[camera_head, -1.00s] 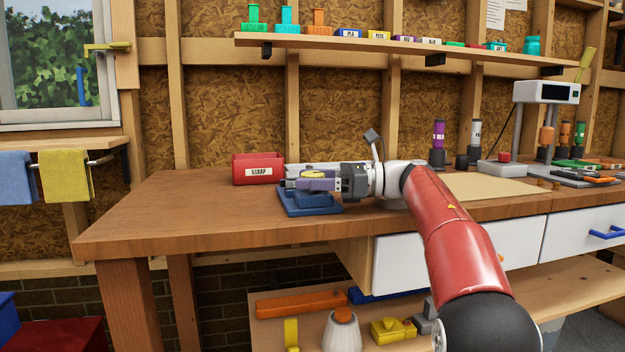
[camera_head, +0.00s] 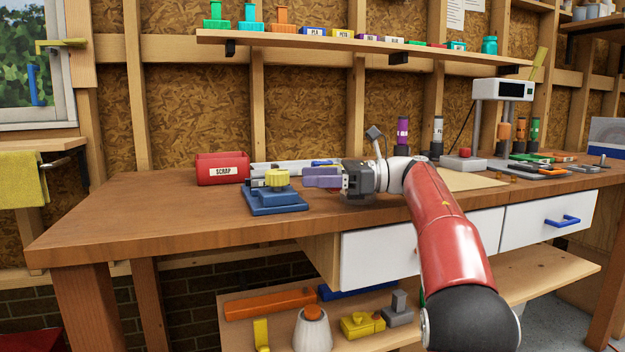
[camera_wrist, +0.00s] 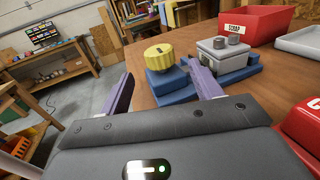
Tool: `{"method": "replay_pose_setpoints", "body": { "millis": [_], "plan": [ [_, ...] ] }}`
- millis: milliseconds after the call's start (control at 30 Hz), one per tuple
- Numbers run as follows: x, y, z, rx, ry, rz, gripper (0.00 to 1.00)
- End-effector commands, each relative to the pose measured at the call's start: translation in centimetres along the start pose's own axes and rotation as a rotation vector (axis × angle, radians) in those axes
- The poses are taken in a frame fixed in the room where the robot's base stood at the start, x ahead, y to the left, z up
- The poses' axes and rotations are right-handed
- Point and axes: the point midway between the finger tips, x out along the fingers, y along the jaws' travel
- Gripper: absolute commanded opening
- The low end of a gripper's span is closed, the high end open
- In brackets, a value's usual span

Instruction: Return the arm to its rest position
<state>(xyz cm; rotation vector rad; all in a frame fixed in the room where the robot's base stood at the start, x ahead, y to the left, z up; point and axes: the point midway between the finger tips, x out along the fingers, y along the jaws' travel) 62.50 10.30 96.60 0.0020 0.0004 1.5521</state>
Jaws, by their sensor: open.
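My gripper (camera_head: 308,177) is level above the wooden bench (camera_head: 130,217), its purple fingers pointing left. In the wrist view my gripper (camera_wrist: 158,72) has its two fingers spread wide with nothing held between them. A blue fixture (camera_head: 277,203) with a yellow ribbed knob (camera_head: 277,178) stands on the bench just left of the fingertips. The wrist view shows the yellow knob (camera_wrist: 159,55) beyond the fingers, apart from them, beside a grey block (camera_wrist: 222,54) on the blue base. My red arm reaches in from the lower right.
A red scrap bin (camera_head: 222,170) stands behind the fixture, with a light grey tray (camera_wrist: 302,42) beside it. A shelf (camera_head: 350,43) of small coloured items runs above. A grey and white device (camera_head: 502,92) and tools are at the right. The bench's left front is clear.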

Motion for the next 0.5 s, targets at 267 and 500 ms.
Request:
{"method": "replay_pose_setpoints", "body": {
  "millis": [267,500],
  "plan": [
    [0.3,-0.5,6.7,0.178,-0.243,-0.224,0.64],
    [-4.9,-0.1,12.8,0.704,-0.815,-0.586,0.64]
  ]
}}
